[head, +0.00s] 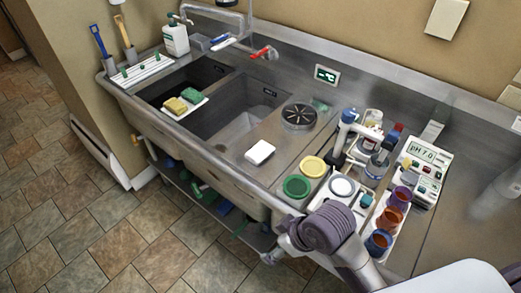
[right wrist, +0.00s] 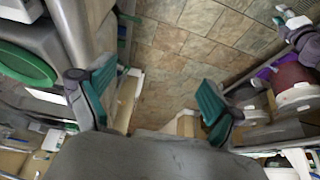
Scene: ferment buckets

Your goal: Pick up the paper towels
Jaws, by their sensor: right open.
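A small white block (head: 260,152), which looks like the folded paper towels, lies on the steel ledge at the front right of the sink. My right arm comes in from the lower right in the head view, and its gripper is low by the counter's front edge, right of and below the white block, clear of it. In the right wrist view my right gripper (right wrist: 153,98) is open, with teal fingertips spread and nothing between them. The paper towels cannot be made out in that view. My left gripper is not in view.
Green (head: 297,187) and yellow (head: 313,166) lids, a pH meter (head: 427,160) and several coloured cups crowd the right counter. A lower shelf under the sink holds items. Tiled floor is free at left.

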